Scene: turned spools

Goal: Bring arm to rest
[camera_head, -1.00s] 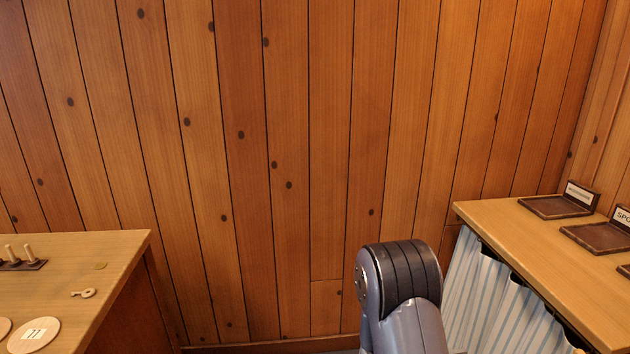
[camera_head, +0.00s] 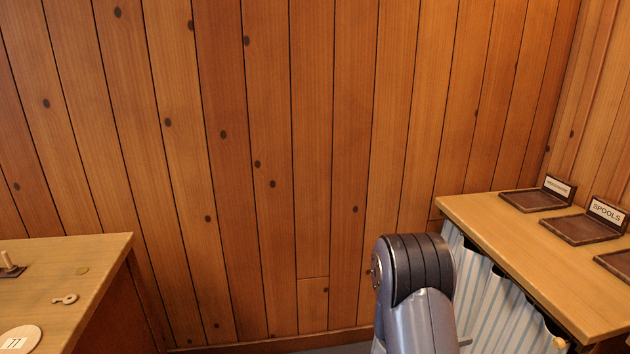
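My arm shows at the bottom middle-right, with a grey link and a dark ribbed joint at its top. It stands in front of the gap between two wooden counters, close to the left end of the right counter in the picture. My gripper is not in view, so I cannot see its fingers or whether it holds anything.
The right counter (camera_head: 520,254) has a striped curtain (camera_head: 490,300) below and dark trays, one labelled SPOOLS (camera_head: 580,230). The left counter (camera_head: 95,262) bears a key (camera_head: 65,299), a round disc marked 77 (camera_head: 18,341) and a peg (camera_head: 7,260). A plank wall (camera_head: 290,150) closes the back.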

